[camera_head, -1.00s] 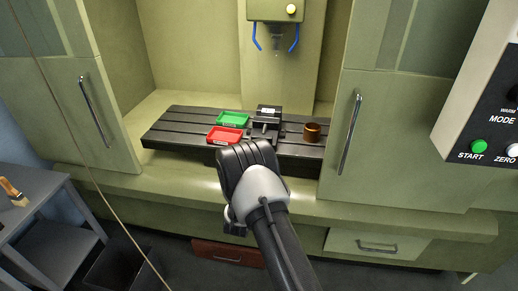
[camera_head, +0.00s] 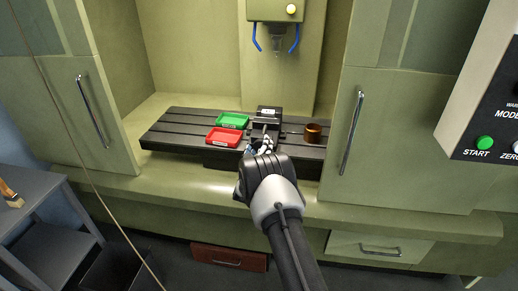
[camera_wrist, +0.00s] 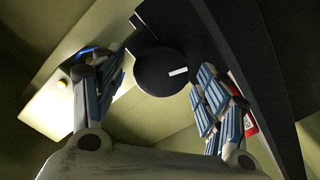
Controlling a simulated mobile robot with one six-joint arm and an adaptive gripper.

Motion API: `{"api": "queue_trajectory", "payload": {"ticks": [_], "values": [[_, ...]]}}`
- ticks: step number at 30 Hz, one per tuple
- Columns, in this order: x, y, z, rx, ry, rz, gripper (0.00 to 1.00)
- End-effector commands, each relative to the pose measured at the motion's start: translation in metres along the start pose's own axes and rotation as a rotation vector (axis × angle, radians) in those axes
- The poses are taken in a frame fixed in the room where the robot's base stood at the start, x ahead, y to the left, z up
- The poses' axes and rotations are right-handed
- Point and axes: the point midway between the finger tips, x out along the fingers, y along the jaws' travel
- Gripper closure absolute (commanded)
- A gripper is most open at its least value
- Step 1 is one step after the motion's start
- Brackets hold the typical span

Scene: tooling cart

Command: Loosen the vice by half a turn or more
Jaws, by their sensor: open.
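The dark vice (camera_head: 268,112) stands on the slotted machine table (camera_head: 180,127), just right of the trays. In the wrist view a round black end piece (camera_wrist: 160,72) with a white mark, which looks like the vice's screw end, faces me. My gripper (camera_head: 263,145) is in front of the vice, at the table's front edge. In the wrist view its blue-padded fingers (camera_wrist: 158,85) are spread to either side of the round piece, with gaps visible. The gripper partly hides the vice's front in the head view.
A green tray (camera_head: 232,120) and a red tray (camera_head: 225,137) sit left of the vice. A brown-gold cup (camera_head: 312,132) stands to its right. The spindle head (camera_head: 277,12) with blue nozzles hangs above. Cabinet doors with handles flank the opening.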

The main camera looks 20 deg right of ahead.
Motion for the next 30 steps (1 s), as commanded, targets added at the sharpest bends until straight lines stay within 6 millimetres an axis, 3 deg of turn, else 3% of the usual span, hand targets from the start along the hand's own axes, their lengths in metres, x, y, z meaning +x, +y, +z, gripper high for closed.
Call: {"api": "queue_trajectory", "payload": {"ticks": [21,26,30], "values": [[-0.0005,-0.0002,0.0002,0.000,0.000,0.000,0.77],[-0.0003,-0.0010,0.0008,-0.046,0.000,0.001,0.77],[-0.0002,-0.0025,0.0018,-0.191,0.000,0.001,0.77]]}}
